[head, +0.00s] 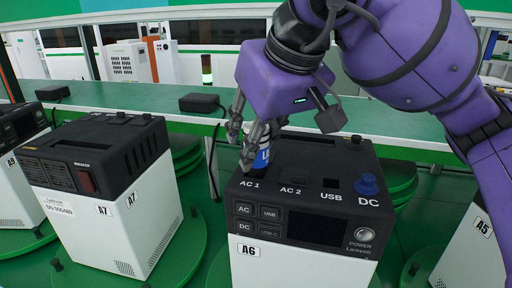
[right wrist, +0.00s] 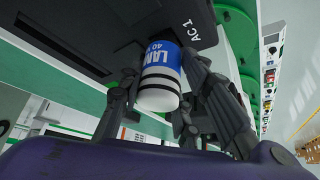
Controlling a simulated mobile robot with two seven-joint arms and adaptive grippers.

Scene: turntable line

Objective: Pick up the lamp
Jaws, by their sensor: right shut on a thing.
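The lamp is a small cylinder with a blue and white label that reads "LAM..." (head: 262,158). It stands at the AC 1 spot on top of the power unit A6 (head: 300,262), a white box with a black top. My right gripper (head: 250,150), on the purple arm, points down at it with its fingers around the lamp. In the right wrist view the lamp (right wrist: 160,80) sits between the fingers, its white end with black bands towards the camera. The fingers hide part of it in the head view. My left gripper is not in view.
Power unit A7 (head: 140,225) stands on a green turntable to the left, and A5 (head: 476,232) is partly seen at right. A green bench (head: 390,125) with a black adapter (head: 202,103) runs behind.

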